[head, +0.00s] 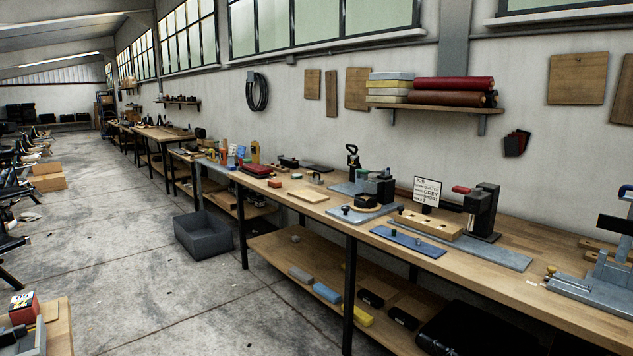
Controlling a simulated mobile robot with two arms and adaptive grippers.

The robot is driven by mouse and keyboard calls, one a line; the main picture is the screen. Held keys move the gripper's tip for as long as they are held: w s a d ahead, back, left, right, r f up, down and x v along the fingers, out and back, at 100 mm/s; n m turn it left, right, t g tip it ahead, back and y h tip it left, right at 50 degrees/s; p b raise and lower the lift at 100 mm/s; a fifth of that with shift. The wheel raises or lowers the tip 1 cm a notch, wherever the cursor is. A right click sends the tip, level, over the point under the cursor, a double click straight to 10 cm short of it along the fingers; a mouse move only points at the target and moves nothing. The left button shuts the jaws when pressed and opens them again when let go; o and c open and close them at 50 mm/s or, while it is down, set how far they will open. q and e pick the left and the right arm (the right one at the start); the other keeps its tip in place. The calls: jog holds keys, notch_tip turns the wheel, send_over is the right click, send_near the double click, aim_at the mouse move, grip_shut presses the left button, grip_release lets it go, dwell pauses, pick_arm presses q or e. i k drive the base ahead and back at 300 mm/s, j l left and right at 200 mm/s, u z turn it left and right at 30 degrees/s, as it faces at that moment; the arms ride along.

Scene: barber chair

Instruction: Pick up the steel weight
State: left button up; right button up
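I cannot tell for certain which object is the steel weight. A dark upright piece with a ring-like top (352,156) stands at the back of the long workbench (470,257). A small grey metal-looking piece (315,178) sits on the bench farther left. Another small grey piece (295,238) lies on the lower shelf. All are small in the head view, and their material is unclear. Neither of my grippers shows in this view.
A grey open bin (203,235) stands on the floor left of the bench. A blue plate (408,241), a wooden block (430,223), a sign (426,190) and dark bench tools (484,211) crowd the bench's middle and right. Concrete floor (130,240) is open in front.

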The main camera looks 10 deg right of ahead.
aim_at(314, 179)
jog(key=i+l+z, duration=0.1)
jog(key=i+l, duration=0.25)
jog(key=i+l+u, duration=0.1)
jog(key=i, duration=0.35)
jog(key=i+l+u, duration=0.1)
jog(key=i+l, duration=0.25)
jog(key=i+l+u, duration=0.15)
jog(key=i, duration=0.35)
jog(key=i+u, duration=0.15)
jog(key=i, duration=1.45)
